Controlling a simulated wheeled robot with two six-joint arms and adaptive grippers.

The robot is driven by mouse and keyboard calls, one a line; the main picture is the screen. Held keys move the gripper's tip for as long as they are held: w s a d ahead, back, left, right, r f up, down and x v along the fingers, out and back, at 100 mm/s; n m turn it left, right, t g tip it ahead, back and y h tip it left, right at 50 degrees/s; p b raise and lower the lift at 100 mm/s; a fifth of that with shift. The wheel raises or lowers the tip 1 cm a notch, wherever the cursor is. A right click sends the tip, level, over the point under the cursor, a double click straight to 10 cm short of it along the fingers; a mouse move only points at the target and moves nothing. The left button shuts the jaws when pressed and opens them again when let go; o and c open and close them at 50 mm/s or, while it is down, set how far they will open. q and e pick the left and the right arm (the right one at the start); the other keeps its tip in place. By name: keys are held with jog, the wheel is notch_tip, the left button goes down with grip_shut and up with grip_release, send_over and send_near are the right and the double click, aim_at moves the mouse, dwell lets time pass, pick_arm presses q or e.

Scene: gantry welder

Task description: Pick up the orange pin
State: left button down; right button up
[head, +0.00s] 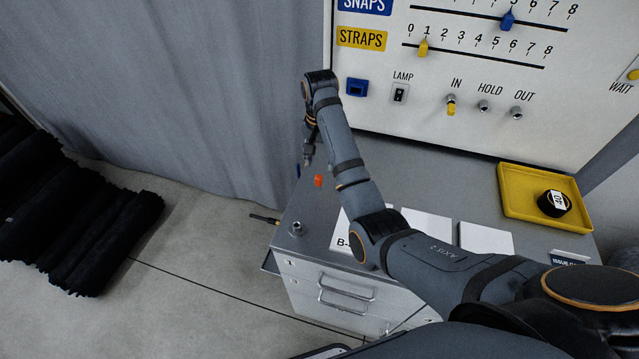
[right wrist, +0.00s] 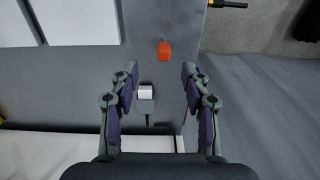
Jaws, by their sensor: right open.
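The orange pin (head: 319,181) is on the grey cabinet top (head: 405,180), near its left edge, in the head view. It also shows in the right wrist view (right wrist: 164,50), ahead of the fingertips and roughly in line with the gap between them. My right gripper (head: 308,155) is just above and left of the pin in the head view, pointing down. In the right wrist view its two fingers (right wrist: 160,75) are spread apart with no pin between their pads. My left gripper is not in view.
A control panel (head: 450,105) stands behind the cabinet. White cards (head: 485,239) lie on the top, and a yellow tray (head: 513,207) with a black roll (head: 553,204) is at right. A small metal peg (head: 296,229) stands near the front left corner. A grey curtain (head: 190,90) hangs at left.

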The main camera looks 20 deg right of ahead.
aim_at(319, 176)
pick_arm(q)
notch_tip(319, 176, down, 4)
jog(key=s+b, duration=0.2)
pick_arm(e)
jog(key=f, duration=0.4)
jog(key=shift+w+a, duration=0.15)
jog(key=shift+w, duration=0.1)
jog(key=shift+w+f, duration=0.45)
jog(key=shift+w, duration=0.3)
jog(key=shift+f+b, duration=0.6)
jog(key=shift+b, duration=0.2)
jog(key=shift+s+d+f, duration=0.2)
jog(key=shift+s+f, duration=0.1)
jog(key=shift+f, duration=0.2)
notch_tip(319, 176, down, 2)
jog(key=shift+s+f+p, duration=0.1)
jog(key=shift+p, duration=0.2)
jog(key=c, duration=0.7)
jog(key=shift+c, duration=1.1)
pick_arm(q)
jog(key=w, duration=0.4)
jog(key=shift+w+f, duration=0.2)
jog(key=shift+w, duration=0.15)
pick_arm(e)
grip_shut()
